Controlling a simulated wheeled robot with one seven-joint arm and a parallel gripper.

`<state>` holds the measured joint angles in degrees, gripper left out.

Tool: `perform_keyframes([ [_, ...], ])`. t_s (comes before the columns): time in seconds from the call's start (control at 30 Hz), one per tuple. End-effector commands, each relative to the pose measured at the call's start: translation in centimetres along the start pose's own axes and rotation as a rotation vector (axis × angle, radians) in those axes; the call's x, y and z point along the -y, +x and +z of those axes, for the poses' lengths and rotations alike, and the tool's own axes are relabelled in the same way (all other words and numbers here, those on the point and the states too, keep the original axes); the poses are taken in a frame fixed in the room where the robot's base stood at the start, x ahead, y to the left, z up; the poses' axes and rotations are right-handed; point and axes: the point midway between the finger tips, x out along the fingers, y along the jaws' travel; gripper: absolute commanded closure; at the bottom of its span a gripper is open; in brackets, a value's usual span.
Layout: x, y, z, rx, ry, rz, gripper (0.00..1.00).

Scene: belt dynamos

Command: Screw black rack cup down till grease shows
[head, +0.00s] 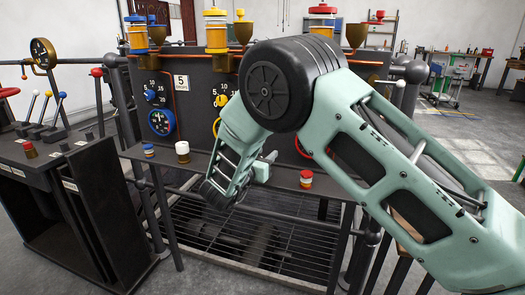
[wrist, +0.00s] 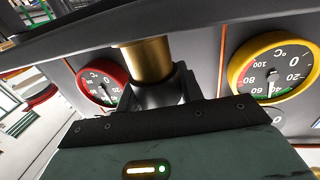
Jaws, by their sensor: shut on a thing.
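In the wrist view, which looks upside down, my gripper (wrist: 160,92) is shut around the dark top of a cup. The cup's brass body (wrist: 147,62) shows past the dark jaws and meets a dark ledge edge (wrist: 205,15). The black cap is mostly hidden between the jaws, and I make out no grease on it. In the head view, my gripper (head: 268,161) is at the ledge of the gauge panel, mostly hidden by my forearm; the held cup cannot be made out there.
Gauges with red (wrist: 103,86) and yellow (wrist: 272,67) rims are close behind the gripper. A lever console (head: 60,160) stands at left; a floor grating (head: 245,240) lies below.

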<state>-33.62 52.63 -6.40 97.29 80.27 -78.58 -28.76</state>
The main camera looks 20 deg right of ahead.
Motion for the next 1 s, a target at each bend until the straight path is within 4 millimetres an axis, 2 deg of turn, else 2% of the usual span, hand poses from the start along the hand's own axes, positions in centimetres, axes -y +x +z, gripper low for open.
perform_keyframes([
  [0.23,-0.28,-0.01,-0.07,0.000,0.003,0.195,0.86],
  [0.5,-0.55,-0.07,-0.02,-0.001,0.002,0.329,0.86],
  [1.0,-0.69,-0.10,-0.07,-0.003,0.002,0.386,0.86],
])
